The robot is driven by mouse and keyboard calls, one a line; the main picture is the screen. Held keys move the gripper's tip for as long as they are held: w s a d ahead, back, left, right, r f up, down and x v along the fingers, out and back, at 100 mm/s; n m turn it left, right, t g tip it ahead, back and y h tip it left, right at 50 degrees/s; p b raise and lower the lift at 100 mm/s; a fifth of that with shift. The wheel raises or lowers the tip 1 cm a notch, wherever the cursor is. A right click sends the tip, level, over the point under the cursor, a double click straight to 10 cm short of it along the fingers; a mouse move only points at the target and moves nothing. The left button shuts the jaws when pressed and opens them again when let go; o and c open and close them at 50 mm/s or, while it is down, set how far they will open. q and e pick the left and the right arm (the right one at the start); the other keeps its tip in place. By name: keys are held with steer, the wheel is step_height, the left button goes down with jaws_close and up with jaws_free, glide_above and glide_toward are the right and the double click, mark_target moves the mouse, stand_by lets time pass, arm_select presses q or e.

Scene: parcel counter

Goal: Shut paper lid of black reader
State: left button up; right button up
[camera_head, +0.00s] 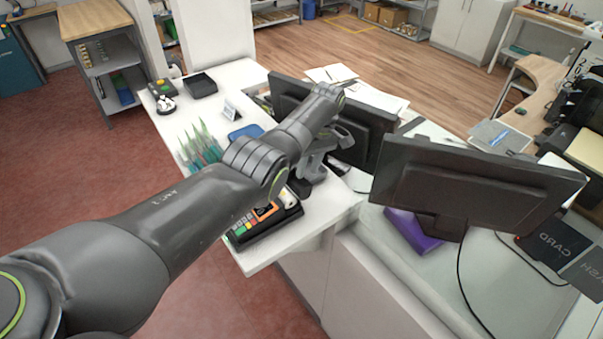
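The black reader (262,228) lies near the front end of the white counter, with coloured keys and an orange screen area. A white rounded piece, which looks like its paper roll (288,198), shows at its far end. The paper lid cannot be made out clearly there; my arm covers part of the reader. My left arm reaches over the counter from the left and bends down at the wrist. My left gripper (304,183) is just beyond the reader's far end, partly hidden behind the arm; its fingers are too small to read. My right gripper is not in view.
Two dark monitors (462,190) stand right of the reader. Green-tipped pointed items (201,145), a blue pad (246,132) and a black tray (200,86) lie farther left on the counter. A purple box (413,230) sits under the near monitor. The counter's front edge is close to the reader.

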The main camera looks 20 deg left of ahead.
arm_select(q)
steer(key=shift+a+f, duration=0.15)
steer(key=shift+f, duration=0.2)
steer(key=shift+r, duration=0.1)
steer(key=shift+c, duration=0.9)
jaws_close()
steer(key=shift+s+r+p, duration=0.1)
steer(key=shift+p, duration=0.2)
